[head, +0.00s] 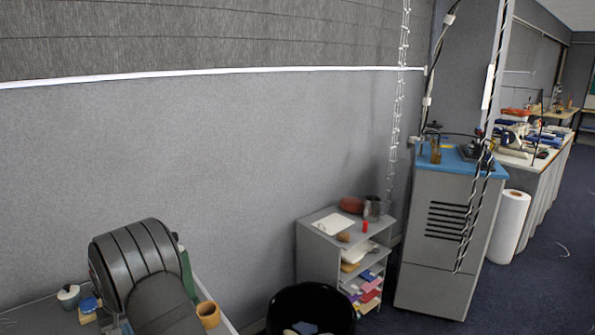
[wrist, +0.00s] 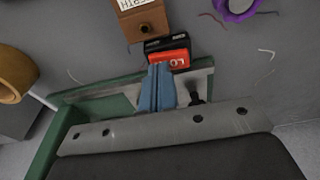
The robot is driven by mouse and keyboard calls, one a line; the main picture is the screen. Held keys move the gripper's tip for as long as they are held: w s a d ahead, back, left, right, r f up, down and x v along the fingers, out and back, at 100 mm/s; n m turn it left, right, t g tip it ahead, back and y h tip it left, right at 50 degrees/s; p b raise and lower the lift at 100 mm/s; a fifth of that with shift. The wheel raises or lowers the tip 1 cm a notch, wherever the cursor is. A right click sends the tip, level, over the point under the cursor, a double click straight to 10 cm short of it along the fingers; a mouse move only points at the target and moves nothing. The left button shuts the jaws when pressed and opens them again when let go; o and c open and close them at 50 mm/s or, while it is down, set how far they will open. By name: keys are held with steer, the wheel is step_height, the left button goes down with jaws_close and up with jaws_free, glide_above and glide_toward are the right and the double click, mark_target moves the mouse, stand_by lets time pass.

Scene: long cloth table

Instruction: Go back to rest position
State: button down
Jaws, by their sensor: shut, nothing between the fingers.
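My gripper (wrist: 158,88) shows in the wrist view as two blue fingers pressed together, with nothing between them. A green-edged frame or board (wrist: 95,92) lies behind the fingers, partly hidden by my gripper body. In the head view my dark, ribbed arm rises over the table at lower left, and the gripper itself is hidden there.
In the wrist view, a drawer-like brown box (wrist: 141,18), a purple ring (wrist: 236,8) and a tan roll (wrist: 14,74) lie around the fingers. In the head view, small jars (head: 70,296) stand left of my arm and an orange-tan roll (head: 208,314) right of it.

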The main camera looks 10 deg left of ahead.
steer(key=s+d+r+t, duration=0.1)
steer(key=s+r, duration=0.2)
steer(key=r, duration=0.6)
steer(key=s+d+r+t, duration=0.1)
steer(key=s+r, duration=0.3)
steer(key=r, duration=0.4)
steer(key=shift+s+r, duration=0.3)
steer(key=shift+r, duration=0.05)
stand_by(0.5)
steer(key=shift+d, duration=0.1)
steer(key=shift+w+f, duration=0.1)
steer(key=w+f, duration=0.2)
steer(key=f, duration=0.2)
steer(key=w+a+f+g, duration=0.1)
steer(key=w+f, duration=0.2)
steer(key=f, duration=0.1)
steer(key=w+a+f+g, duration=0.1)
steer(key=w+f, duration=0.1)
steer(key=f, duration=0.3)
steer(key=shift+w+a, duration=0.1)
steer(key=shift+w, duration=0.1)
steer(key=shift+f, duration=0.65)
